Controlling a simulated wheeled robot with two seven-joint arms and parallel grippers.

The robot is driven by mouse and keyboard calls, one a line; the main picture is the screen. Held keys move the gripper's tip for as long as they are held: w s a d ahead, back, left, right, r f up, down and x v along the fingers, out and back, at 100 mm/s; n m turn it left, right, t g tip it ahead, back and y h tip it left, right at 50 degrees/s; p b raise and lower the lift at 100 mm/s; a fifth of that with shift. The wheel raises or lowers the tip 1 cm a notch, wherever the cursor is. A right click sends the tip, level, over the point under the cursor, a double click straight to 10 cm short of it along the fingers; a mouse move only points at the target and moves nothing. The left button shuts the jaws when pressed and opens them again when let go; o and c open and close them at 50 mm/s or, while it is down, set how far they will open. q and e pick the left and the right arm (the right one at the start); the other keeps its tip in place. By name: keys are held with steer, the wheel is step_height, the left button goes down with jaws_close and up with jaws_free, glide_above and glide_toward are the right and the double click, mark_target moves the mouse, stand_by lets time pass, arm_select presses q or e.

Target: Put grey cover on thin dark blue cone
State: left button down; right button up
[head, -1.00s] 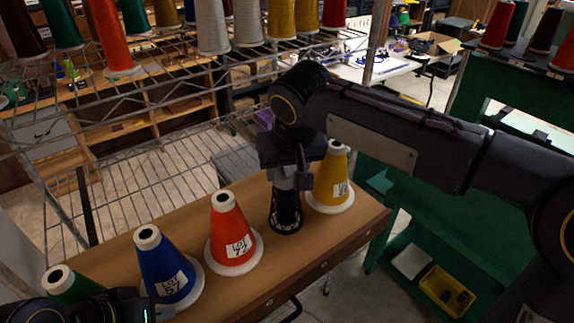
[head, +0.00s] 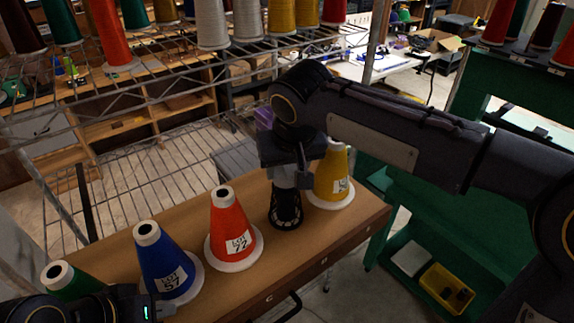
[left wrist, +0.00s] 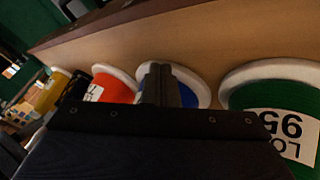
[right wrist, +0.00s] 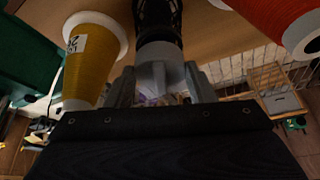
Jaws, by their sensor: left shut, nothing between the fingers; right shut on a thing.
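My right gripper (head: 287,178) is shut on a light grey round piece (right wrist: 158,62) at the top of a black lattice cone (head: 286,209). The black cone is upright at the wooden table, between the orange and yellow cones, and also shows in the right wrist view (right wrist: 157,18). I cannot tell whether the grey piece is separate from it. My left gripper (left wrist: 160,84) is shut and empty, in front of a blue cone (head: 165,262). In the head view its arm partly hides a green cone (head: 70,279). I cannot identify a thin dark blue cone for certain.
The orange cone (head: 231,232) and yellow cone (head: 332,178) stand close on either side of the black cone on the table (head: 120,247). A wire rack (head: 150,185) stands behind, with several cones above. A green cart (head: 440,228) is at the right.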

arm_select(q)
steer(key=shift+f, duration=0.2)
arm_select(e)
steer(key=shift+f, duration=0.25)
steer(key=shift+r, duration=0.1)
arm_select(q)
steer(key=shift+r, duration=0.1)
arm_select(e)
steer(key=o, duration=1)
